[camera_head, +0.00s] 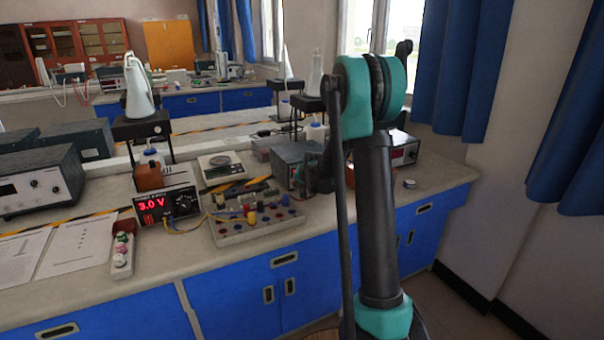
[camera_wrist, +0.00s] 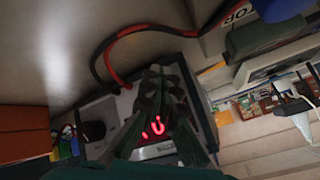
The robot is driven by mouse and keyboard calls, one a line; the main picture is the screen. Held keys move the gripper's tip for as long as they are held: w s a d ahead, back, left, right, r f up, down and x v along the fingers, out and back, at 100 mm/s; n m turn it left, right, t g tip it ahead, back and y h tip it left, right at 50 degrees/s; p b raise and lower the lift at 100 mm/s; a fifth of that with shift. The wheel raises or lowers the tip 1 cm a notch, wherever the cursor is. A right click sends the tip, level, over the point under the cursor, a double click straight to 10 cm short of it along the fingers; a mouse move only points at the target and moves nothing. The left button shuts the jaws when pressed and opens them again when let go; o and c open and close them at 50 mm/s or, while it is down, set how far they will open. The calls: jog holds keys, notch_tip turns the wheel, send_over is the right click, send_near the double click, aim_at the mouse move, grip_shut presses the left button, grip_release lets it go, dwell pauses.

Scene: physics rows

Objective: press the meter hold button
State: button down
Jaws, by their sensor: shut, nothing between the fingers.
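A meter (camera_head: 404,148) with a red lit display stands at the back right of the bench in the head view, partly hidden behind my arm. In the wrist view, a box-shaped device (camera_wrist: 97,112) with red lit digits lies just beyond my gripper (camera_wrist: 160,72). It looks like the same meter, but I cannot be sure. My gripper's fingers are together and empty, in front of the device and covering part of its face. I cannot make out the hold button, or whether the fingertips touch the device. In the head view the fingers cannot be made out clearly.
A power supply (camera_head: 166,205) reading 3.0 V stands left of a terminal board (camera_head: 255,222) with coloured knobs. A scale (camera_head: 222,167) and a grey box (camera_head: 292,160) are behind the board. A red and black cable (camera_wrist: 112,52) arches over the device in the wrist view.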

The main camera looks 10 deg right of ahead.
jog(key=shift+s+d, duration=0.1)
jog(key=shift+s, duration=0.1)
jog(key=shift+s+d, duration=0.3)
jog(key=shift+s, duration=0.65)
jog(key=shift+s+d, duration=0.3)
jog(key=shift+s, duration=0.7)
jog(key=shift+s+d, duration=0.3)
jog(key=shift+s, duration=0.65)
dwell(0.4)
